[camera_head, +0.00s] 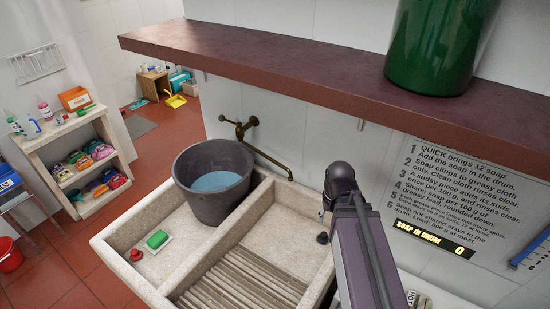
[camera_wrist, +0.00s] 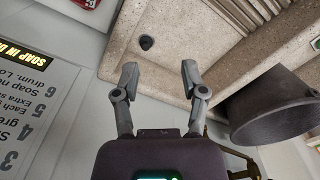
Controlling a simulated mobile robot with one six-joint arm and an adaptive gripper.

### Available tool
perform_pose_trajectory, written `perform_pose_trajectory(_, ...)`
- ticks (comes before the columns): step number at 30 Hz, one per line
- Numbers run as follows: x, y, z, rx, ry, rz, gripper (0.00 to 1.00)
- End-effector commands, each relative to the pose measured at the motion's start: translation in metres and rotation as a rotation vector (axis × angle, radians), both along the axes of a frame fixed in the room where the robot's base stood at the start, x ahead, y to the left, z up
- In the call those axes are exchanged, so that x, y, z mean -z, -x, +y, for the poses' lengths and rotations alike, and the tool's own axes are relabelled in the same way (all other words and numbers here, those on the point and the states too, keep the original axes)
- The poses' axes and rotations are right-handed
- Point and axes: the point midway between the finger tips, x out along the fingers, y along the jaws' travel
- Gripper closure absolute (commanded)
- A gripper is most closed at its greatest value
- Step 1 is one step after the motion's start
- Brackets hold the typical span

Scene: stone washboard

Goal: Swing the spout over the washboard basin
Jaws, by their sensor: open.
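The brass spout (camera_head: 268,160) runs from the wall tap (camera_head: 243,125) down to the right, past the bucket. Its tip, in the head view, overlaps the back of the washboard basin (camera_head: 285,225). How far it stands out from the wall is hard to tell. A brass piece (camera_wrist: 237,158) also shows at the lower right of the wrist view, beside the bucket. My gripper (camera_wrist: 160,72) is open and empty, with stone basin beyond its fingers. In the head view my arm covers the basin's right side and the fingers are mostly hidden.
A dark bucket (camera_head: 195,170) of water stands in the left basin. Green soap (camera_head: 157,240) and a red-topped plug (camera_head: 136,254) are at the front left. A maroon shelf (camera_head: 300,70) overhangs the back.

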Motion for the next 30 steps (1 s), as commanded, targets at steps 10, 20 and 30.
perform_pose_trajectory(10, -0.037, -0.108, 0.035, -0.25, -0.12, -0.064, 0.45)
perform_pose_trajectory(20, -0.085, -0.238, 0.085, -0.577, -0.267, -0.198, 0.45)
perform_pose_trajectory(30, -0.105, -0.293, 0.11, -0.73, -0.328, -0.281, 0.45)
